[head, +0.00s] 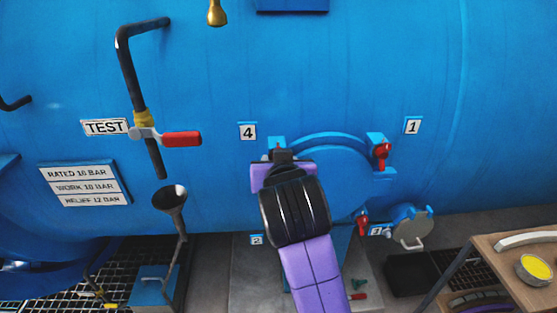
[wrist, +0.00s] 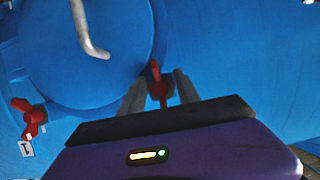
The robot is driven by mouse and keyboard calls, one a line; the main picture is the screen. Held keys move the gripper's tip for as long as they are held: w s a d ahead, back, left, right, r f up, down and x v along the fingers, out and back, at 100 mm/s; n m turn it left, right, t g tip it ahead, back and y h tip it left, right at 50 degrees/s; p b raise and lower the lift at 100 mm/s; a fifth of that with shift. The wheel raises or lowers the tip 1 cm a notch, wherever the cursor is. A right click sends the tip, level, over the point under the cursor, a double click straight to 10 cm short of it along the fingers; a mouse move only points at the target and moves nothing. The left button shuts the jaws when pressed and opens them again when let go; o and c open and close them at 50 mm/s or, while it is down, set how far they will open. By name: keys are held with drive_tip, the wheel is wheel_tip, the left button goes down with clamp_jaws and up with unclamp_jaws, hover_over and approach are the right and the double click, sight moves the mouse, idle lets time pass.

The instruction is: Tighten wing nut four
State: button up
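The red wing nut (wrist: 158,88) by the round blue door shows in the wrist view between my two grey fingers. In the head view my gripper (head: 281,152) is at the door's upper left, beside the "4" label (head: 248,132), and my arm hides that nut. In the wrist view my gripper (wrist: 160,92) is open, with a finger on each side of the nut and gaps visible; whether either finger touches it I cannot tell.
Wing nut one (head: 381,153) is at the door's upper right; another red nut (head: 362,222) is lower right. A grey door handle (wrist: 90,30) shows in the wrist view. A red-handled test valve (head: 181,139) and funnel (head: 171,199) are left. A wooden table (head: 500,250) is lower right.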

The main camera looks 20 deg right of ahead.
drive_tip(key=shift+r, duration=0.1)
drive_tip(key=v, duration=0.7)
drive_tip(key=shift+s+b, duration=0.4)
drive_tip(key=shift+b, duration=0.05)
drive_tip(key=shift+a+r, duration=0.1)
